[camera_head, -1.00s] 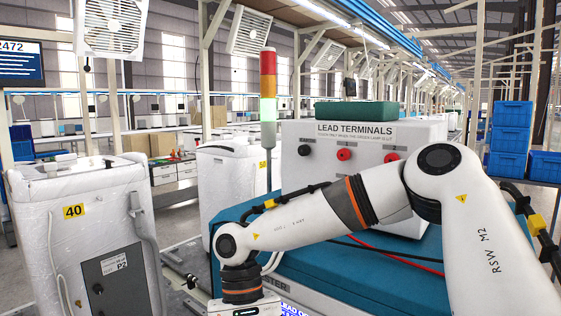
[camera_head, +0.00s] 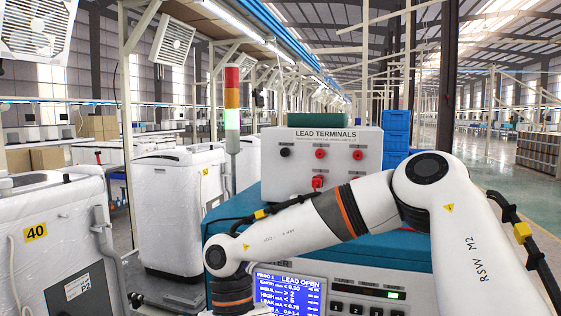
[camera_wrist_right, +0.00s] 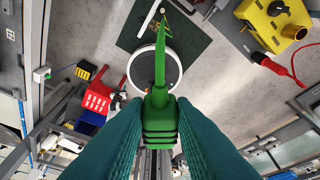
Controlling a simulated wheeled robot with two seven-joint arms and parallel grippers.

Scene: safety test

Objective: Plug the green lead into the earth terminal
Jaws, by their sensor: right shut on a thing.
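In the right wrist view my right gripper (camera_wrist_right: 160,135) is shut on the green lead (camera_wrist_right: 159,112), whose pointed tip stands out beyond the fingers, away from any terminal. In the head view the white terminal box (camera_head: 365,178), marked LEAD TERMINALS, stands on a teal-topped unit. Its front shows a black terminal (camera_head: 285,152), two red ones (camera_head: 320,154) and a red plug-like part (camera_head: 317,182) lower down. My arm hides the lower right of its front. I see no green earth terminal. My right gripper lies below the head picture, and my left gripper shows in neither view.
A tester screen (camera_head: 290,292) reads LEAD OPEN, partly behind my wrist. The light tower (camera_head: 232,118) has its green section lit. White wrapped machines (camera_head: 60,240) stand at the left. The wrist view shows a yellow box (camera_wrist_right: 272,22) and a red lead (camera_wrist_right: 278,68).

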